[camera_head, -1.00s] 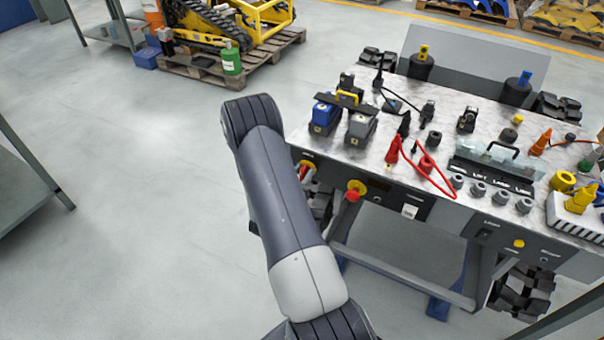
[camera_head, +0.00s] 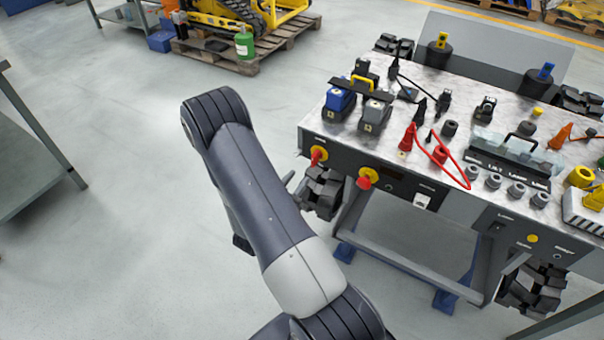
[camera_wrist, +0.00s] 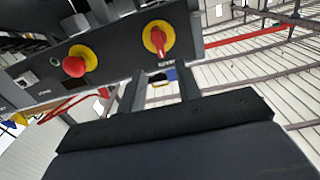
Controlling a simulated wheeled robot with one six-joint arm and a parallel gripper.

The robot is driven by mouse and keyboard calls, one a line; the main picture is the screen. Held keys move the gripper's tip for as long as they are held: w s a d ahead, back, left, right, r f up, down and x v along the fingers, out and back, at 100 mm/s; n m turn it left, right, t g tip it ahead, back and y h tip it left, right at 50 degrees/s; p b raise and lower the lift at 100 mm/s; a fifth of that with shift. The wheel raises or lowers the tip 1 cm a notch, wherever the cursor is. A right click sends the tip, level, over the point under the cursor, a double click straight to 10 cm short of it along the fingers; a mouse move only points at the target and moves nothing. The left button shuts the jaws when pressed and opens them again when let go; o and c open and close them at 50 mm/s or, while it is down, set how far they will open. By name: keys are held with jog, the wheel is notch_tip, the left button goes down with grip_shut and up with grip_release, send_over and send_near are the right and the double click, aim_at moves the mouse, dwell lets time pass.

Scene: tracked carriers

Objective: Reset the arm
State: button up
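My gripper shows in the wrist view (camera_wrist: 161,82) as two grey fingers standing apart with an empty gap between them. The fingertips are near the front panel of the tracked carrier (camera_wrist: 110,65), which appears upside down there. A red rotary switch on a yellow disc (camera_wrist: 158,39) and a red push button on yellow (camera_wrist: 78,63) are just beyond the fingers. I cannot tell whether the fingers touch the panel. In the head view my bent arm is left of the carrier (camera_head: 455,210) and hides the gripper. The switch (camera_head: 318,155) and button (camera_head: 367,178) also show there.
The carrier's top holds a blue box (camera_head: 340,101), a grey box (camera_head: 376,113), a red cable (camera_head: 447,167) and several plugs. A grey shelf (camera_head: 30,165) stands at left. A pallet (camera_head: 215,57) with a yellow tracked machine is behind. The floor between is clear.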

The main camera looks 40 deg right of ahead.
aim_at(312, 161)
jog(key=shift+s+a, duration=0.15)
jog(key=shift+a, duration=0.15)
jog(key=p+x, duration=0.1)
jog(key=x, duration=1)
jog(key=shift+r+p, duration=0.15)
jog(key=shift+p, duration=0.2)
jog(key=shift+a, duration=0.1)
jog(key=shift+f, duration=0.2)
